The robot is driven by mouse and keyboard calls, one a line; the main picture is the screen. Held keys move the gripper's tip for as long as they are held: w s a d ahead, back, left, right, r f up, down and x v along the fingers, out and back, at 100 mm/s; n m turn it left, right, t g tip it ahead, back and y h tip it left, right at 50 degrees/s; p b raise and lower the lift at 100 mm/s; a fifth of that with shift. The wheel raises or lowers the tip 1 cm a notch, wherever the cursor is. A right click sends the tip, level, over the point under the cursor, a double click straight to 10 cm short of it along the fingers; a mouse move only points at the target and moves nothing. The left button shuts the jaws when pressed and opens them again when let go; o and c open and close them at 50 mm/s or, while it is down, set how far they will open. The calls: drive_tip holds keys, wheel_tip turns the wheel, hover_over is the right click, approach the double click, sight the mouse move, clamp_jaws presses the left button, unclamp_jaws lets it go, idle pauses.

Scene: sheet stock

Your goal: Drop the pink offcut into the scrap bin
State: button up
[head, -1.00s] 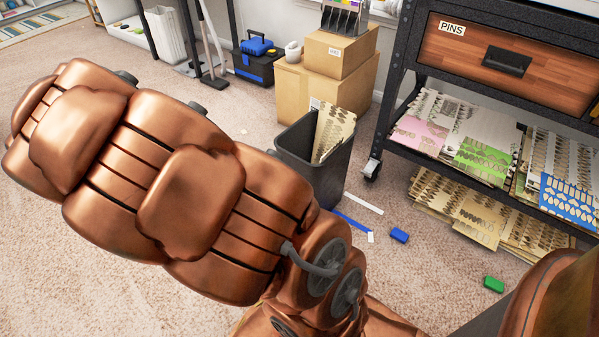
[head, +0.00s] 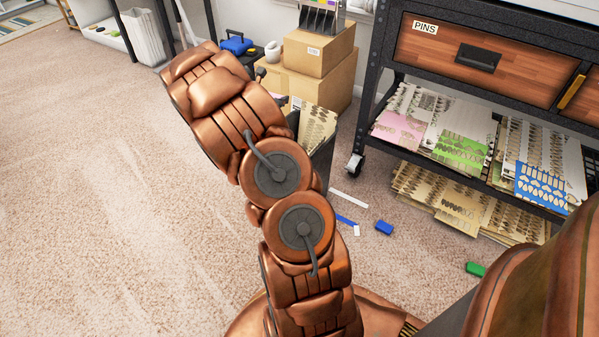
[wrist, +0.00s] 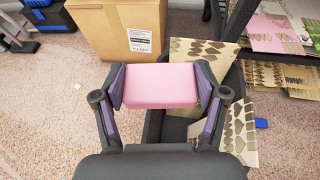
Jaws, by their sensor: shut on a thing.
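The pink offcut (wrist: 160,85) is a block held between the two fingers of my gripper (wrist: 160,88) in the wrist view. My gripper is shut on it. The dark scrap bin (wrist: 153,127) shows behind and below the offcut in that view, with patterned tan sheets (wrist: 198,51) standing in it. The offcut appears over the bin's left part; its height above the rim is hard to tell.
Cardboard boxes (head: 308,88) stand behind the bin. A dark shelf rack (head: 365,125) with patterned sheets (head: 463,150) stands to the right. Blue (head: 384,227) and green (head: 475,268) blocks and thin strips (head: 348,198) lie on the carpet. The carpet at left is clear.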

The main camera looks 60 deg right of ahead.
drive_tip(key=s+d+f+m+g, duration=0.2)
drive_tip(key=s+d+f+g, duration=0.1)
drive_tip(key=s+d, duration=0.4)
wheel_tip(320, 180, down, 6)
drive_tip(key=b, duration=0.3)
drive_tip(key=shift+s+a+f, duration=0.15)
drive_tip(key=shift+s+a, duration=0.1)
drive_tip(key=shift+a, duration=0.2)
drive_tip(key=o, duration=1.2)
drive_tip(key=v, duration=1.2)
drive_tip(key=shift+s, duration=0.15)
